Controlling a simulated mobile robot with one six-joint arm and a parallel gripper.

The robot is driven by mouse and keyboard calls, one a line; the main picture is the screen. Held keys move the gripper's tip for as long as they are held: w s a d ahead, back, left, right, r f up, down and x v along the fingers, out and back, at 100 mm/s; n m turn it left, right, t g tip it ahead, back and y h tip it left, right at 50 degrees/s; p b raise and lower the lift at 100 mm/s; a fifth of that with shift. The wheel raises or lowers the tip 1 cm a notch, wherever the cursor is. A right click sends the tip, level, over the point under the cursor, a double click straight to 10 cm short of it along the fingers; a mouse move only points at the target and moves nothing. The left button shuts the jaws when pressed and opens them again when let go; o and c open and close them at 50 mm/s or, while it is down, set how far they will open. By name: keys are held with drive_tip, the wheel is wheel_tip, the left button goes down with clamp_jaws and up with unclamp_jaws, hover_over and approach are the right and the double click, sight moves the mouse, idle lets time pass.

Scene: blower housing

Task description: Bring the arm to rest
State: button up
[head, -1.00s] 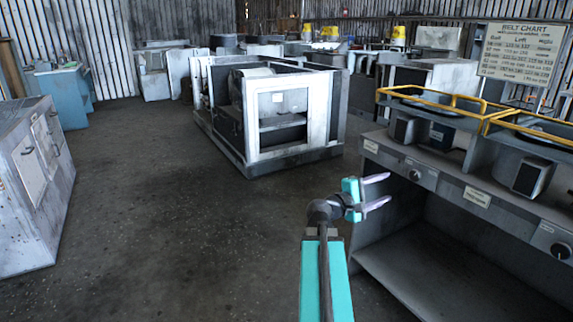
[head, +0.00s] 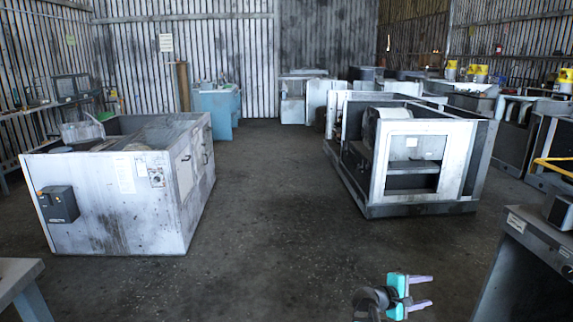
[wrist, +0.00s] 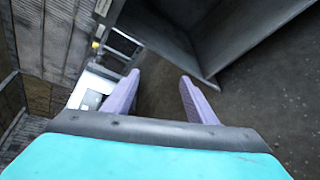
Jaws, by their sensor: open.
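My gripper (head: 422,292) shows low and right of centre in the head view, with a teal body and two pale fingers pointing right. The fingers are apart, with nothing between them. In the wrist view my gripper (wrist: 158,100) shows two purple-grey fingers, spread and empty. It is in the air above the dark floor (head: 262,240), left of the grey bench (head: 520,270) at the right edge. It appears clear of everything.
A grey blower housing (head: 115,205) stands at left and an open-framed one (head: 408,175) right of centre. A blue cabinet (head: 217,108) is at the back. A table corner (head: 18,275) shows at bottom left. The floor between the housings is clear.

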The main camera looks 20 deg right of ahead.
drive_tip(key=s+a+f+y+p, duration=0.3)
drive_tip(key=a+f+y+p, duration=0.3)
drive_tip(key=a+f, duration=1.65)
drive_tip(key=s+a+f+m+g+y+p, duration=0.1)
drive_tip(key=s+a+f+m+g+y, duration=0.2)
drive_tip(key=s+a, duration=0.6)
drive_tip(key=s+a+f+m+g+y+p, duration=0.2)
drive_tip(key=s+a+f+y, duration=0.3)
drive_tip(key=s+a, duration=0.5)
drive_tip(key=a+g+y, duration=0.1)
drive_tip(key=a, duration=0.5)
drive_tip(key=shift+s+a+f+m, duration=0.25)
drive_tip(key=shift+a+m, duration=0.1)
drive_tip(key=shift+m, duration=0.05)
